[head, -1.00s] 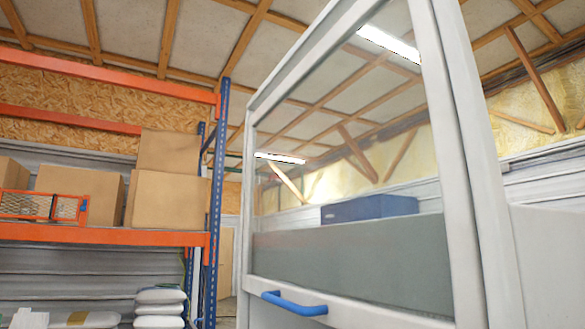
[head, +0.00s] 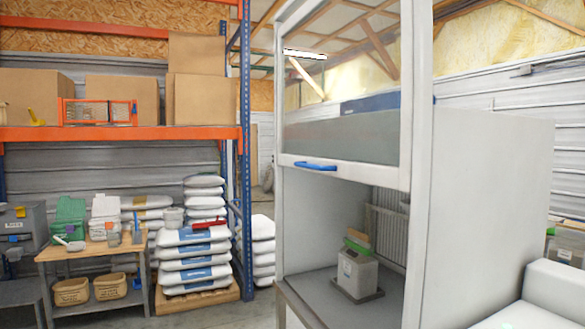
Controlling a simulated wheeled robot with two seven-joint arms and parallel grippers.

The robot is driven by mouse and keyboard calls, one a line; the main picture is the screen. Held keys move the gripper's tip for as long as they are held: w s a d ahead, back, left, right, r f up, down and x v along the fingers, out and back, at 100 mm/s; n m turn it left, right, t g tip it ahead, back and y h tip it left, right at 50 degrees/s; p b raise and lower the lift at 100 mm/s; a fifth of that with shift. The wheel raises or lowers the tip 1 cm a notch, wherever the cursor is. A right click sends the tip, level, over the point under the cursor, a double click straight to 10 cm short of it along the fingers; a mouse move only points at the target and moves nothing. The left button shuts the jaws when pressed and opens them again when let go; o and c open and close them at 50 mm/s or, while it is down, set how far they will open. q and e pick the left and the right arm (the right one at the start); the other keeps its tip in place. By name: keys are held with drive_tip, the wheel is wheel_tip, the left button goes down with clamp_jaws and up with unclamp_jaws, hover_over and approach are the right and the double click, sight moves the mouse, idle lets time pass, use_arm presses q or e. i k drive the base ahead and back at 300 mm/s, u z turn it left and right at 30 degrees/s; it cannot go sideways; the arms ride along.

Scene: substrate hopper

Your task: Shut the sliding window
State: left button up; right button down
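The sliding window (head: 340,135) is a framed clear pane in the upper front of a white cabinet (head: 482,190). A blue handle (head: 316,165) is fixed to its bottom rail. Below the rail the cabinet front is open. Inside, a small grey box-shaped device (head: 357,272) with green and tan items on top stands on a dark plate on the cabinet floor. Neither of my grippers shows in the head view.
To the left is an orange and blue rack (head: 120,132) with cardboard boxes (head: 120,98). Stacked white sacks (head: 195,260) stand on a pallet beside a wooden bench (head: 95,250). A white block-shaped surface (head: 545,295) is at the lower right.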

sight(399, 178)
drive_tip(key=u, duration=1.3)
drive_tip(key=i, duration=1.3)
drive_tip(key=z, duration=0.3)
